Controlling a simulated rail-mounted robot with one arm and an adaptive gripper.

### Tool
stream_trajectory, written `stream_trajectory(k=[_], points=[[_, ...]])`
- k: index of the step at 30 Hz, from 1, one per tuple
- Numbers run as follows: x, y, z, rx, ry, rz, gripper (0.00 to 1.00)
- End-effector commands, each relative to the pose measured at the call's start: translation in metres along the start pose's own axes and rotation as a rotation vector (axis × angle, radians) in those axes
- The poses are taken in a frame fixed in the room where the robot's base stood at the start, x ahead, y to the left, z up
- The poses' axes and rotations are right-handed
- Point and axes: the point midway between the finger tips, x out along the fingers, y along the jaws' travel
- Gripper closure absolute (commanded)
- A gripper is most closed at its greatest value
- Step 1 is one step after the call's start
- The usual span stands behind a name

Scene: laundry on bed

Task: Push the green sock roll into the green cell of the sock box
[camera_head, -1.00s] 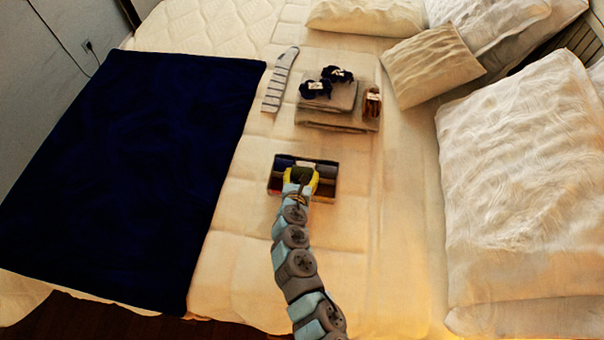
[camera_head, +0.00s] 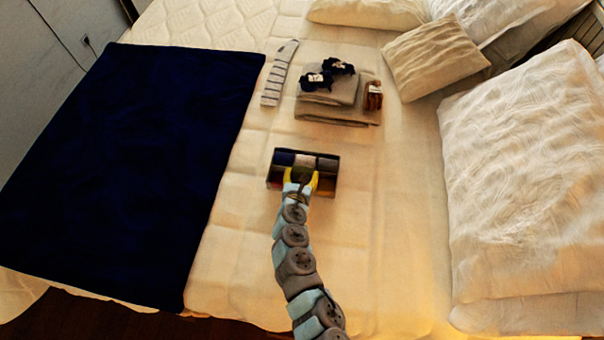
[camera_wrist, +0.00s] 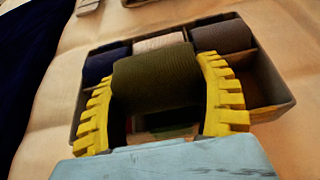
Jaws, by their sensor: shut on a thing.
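The green sock roll (camera_wrist: 155,82) is dark olive and sits between the two yellow fingers of my gripper (camera_head: 301,179). My gripper is shut on it, with a finger at each end of the roll. The roll is over the front middle part of the dark sock box (camera_head: 337,172), whose rim also shows in the wrist view (camera_wrist: 285,108). The roll hides most of the cell under it, so I cannot tell how deep it sits or see the green cell clearly.
The back row of the box holds a navy roll (camera_wrist: 105,63), a cream roll (camera_wrist: 160,43) and a grey-brown roll (camera_wrist: 221,37). Folded towels (camera_head: 335,112) with dark sock bundles and a brown bottle (camera_head: 373,96) lie behind. A striped sock (camera_head: 277,76) lies left of them.

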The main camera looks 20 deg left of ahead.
Motion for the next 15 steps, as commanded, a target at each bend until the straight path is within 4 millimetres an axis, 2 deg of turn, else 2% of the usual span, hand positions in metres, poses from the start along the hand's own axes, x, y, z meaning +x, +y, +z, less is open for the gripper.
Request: stream_trajectory(k=[15], points=[[0.0022, -0.0001, -0.0051, 0.0, 0.0, 0.0, 0.55]])
